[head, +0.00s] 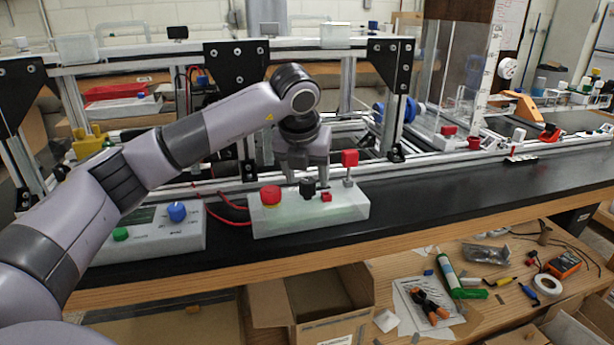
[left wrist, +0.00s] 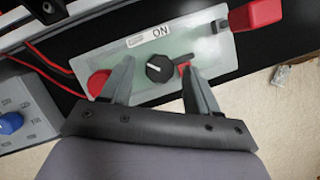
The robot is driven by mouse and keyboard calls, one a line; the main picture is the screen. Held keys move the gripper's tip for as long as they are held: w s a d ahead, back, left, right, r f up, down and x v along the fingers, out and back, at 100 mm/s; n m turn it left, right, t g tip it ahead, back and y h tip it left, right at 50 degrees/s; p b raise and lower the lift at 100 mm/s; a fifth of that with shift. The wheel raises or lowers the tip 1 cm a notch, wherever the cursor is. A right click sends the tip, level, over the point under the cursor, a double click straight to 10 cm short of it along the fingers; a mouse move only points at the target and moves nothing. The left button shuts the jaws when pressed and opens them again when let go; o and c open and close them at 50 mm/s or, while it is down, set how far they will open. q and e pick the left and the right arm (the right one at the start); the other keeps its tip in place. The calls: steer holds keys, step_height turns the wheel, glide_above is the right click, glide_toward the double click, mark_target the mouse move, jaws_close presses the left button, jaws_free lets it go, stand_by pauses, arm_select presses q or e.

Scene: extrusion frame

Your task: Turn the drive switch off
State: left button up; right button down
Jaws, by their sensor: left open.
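A pale control box (head: 345,213) stands on the black bench top; it also shows in the left wrist view (left wrist: 225,60). A black rotary knob (head: 307,188) sits on its top, beside a label reading ON in the left wrist view. The knob (left wrist: 160,69) has a white mark pointing toward the left there. No label naming the drive switch is readable. My left gripper (head: 304,172) is above the box, open, with its fingers on either side of the knob (left wrist: 157,70); I cannot tell whether they touch it. My right gripper is not in view.
The box also carries a red round button (head: 271,195), a small red part (head: 326,197) and a red-capped lever (head: 349,160). A second box with a blue knob (head: 177,211) stands to the left. Aluminium frame rails run behind.

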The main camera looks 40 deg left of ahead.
arm_select(q)
steer(key=v, duration=0.6)
steer(key=shift+d, duration=0.1)
stand_by(0.3)
